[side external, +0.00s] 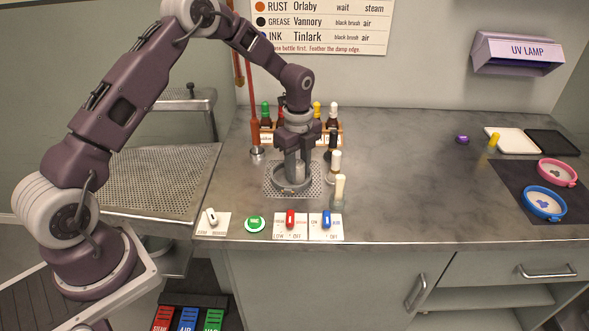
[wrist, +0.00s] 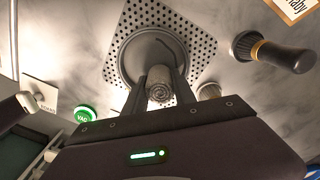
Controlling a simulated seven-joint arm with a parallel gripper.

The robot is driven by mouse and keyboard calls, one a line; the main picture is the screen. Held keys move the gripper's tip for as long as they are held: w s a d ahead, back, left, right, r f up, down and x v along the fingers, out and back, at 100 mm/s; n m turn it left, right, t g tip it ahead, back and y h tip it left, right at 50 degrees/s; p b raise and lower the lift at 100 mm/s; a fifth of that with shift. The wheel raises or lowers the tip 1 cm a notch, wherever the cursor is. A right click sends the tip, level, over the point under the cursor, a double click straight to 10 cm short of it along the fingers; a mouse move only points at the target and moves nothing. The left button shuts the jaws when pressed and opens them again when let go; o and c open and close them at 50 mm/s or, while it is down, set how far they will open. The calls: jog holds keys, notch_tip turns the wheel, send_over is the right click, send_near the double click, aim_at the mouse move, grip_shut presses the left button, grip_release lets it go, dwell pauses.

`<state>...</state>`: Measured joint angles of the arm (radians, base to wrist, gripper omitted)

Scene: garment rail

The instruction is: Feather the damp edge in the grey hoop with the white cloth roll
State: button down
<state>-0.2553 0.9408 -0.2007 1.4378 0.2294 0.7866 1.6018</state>
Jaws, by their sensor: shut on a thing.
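The grey hoop (side external: 290,188) lies on a perforated metal plate at the front of the counter. Its rim also shows in the wrist view (wrist: 122,62), with grey cloth inside. My gripper (side external: 297,166) points down over the hoop, its fingers shut on the white cloth roll. The roll's spiral end (wrist: 159,92) shows between the fingers in the wrist view, over the hoop's near part. I cannot tell whether the roll touches the cloth. A thin dark curved line shows on the hoop's far right; I cannot make out a damp edge for sure.
A rack of bottles (side external: 265,122) and a red post (side external: 254,120) stand behind my gripper. Pale-topped brushes (side external: 339,190) stand just right of the hoop. Switches and a green button (side external: 255,223) line the front edge. Pink (side external: 557,172) and blue (side external: 544,203) hoops lie far right.

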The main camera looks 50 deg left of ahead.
jog(key=shift+w+a, duration=0.35)
jog(key=shift+w, duration=0.15)
notch_tip(320, 180, up, 7)
jog(key=shift+f, duration=0.1)
dwell(0.3)
dwell(0.4)
jog(key=shift+w+a+f, duration=0.1)
jog(key=shift+w+f, duration=0.05)
jog(key=shift+f, duration=2.55)
jog(key=shift+f, duration=0.5)
